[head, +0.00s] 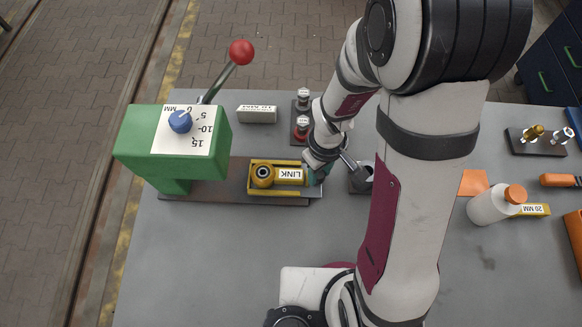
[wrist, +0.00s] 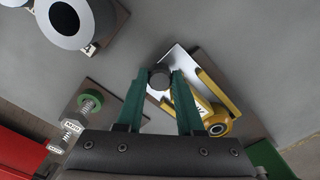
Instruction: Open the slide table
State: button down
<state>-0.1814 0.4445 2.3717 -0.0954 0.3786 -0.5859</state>
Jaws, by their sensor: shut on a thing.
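The slide table (head: 277,195) is a yellow-edged carriage on a dark base rail (head: 215,196), right of the green press. A yellow part labelled LINK (head: 289,175) with a round eye (head: 263,174) lies in it. In the wrist view the table shows a bright metal plate and a yellow edge (wrist: 218,91). My gripper (head: 317,178) is at the table's right end. In the wrist view its teal fingers (wrist: 161,75) are shut on a dark round knob (wrist: 160,78) at the plate's edge. In the head view my wrist hides the knob.
The green press (head: 150,155) has a blue dial (head: 180,121) and a red-ball lever (head: 241,52). A grey labelled block (head: 257,114) and a stand of bolts (head: 302,128) stand behind. A dark block (head: 361,178) stands close right of my gripper. A white bottle (head: 490,205) is farther right.

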jog(key=shift+d, duration=0.7)
jog(key=c, duration=0.8)
grip_release()
notch_tip(320, 180, up, 16)
jog(key=shift+f, duration=0.1)
